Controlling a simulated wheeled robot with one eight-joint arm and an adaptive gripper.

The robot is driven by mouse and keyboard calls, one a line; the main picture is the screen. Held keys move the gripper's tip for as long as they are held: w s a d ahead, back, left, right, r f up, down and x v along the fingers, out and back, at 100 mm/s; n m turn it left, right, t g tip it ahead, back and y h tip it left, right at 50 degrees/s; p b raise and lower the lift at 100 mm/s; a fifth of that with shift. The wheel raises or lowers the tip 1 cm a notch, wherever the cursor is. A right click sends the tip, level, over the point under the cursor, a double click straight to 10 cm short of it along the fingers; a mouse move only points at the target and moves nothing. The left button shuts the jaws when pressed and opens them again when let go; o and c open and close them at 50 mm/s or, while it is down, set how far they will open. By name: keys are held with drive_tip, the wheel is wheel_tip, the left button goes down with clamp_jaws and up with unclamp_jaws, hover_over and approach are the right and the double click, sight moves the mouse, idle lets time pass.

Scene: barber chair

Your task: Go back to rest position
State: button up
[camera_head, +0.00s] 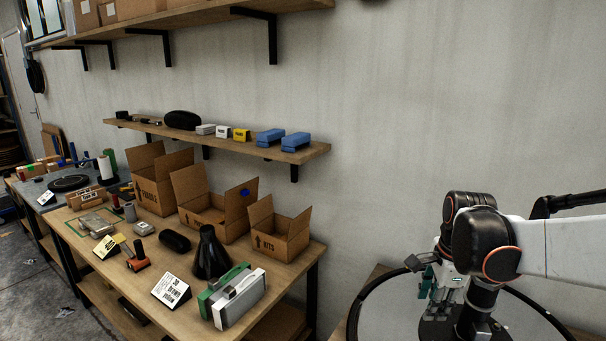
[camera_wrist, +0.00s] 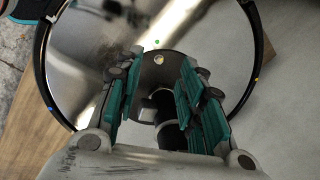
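My gripper (camera_head: 426,278) is at the lower right of the head view, beside my white and black arm. In the wrist view its two green-padded fingers (camera_wrist: 160,72) stand apart with a clear gap, and nothing is held between them. The gripper is above a round grey disc with a black rim (camera_wrist: 45,75). A dark cylindrical part with a round plate shows between and beyond the fingers in the wrist view. I cannot tell whether the fingers touch anything.
At left is a wooden workbench (camera_head: 318,246) with open cardboard boxes (camera_head: 283,238), a black cone (camera_head: 211,254), a green and grey case (camera_head: 236,296) and small signs. A wall shelf (camera_head: 313,153) holds blue blocks (camera_head: 295,140). The wall space above my arm is clear.

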drive_tip(key=s+a+r+n+t, duration=0.2)
drive_tip(key=s+a+n, duration=0.3)
drive_tip(key=s+n, duration=0.3)
drive_tip(key=s+a+r+n+t, duration=0.2)
drive_tip(key=s+a+n, duration=0.3)
drive_tip(key=s+n, duration=0.3)
drive_tip(key=n+t, duration=0.1)
drive_tip(key=n, duration=0.2)
drive_tip(key=shift+s+r, duration=0.15)
drive_tip(key=shift+s, duration=0.15)
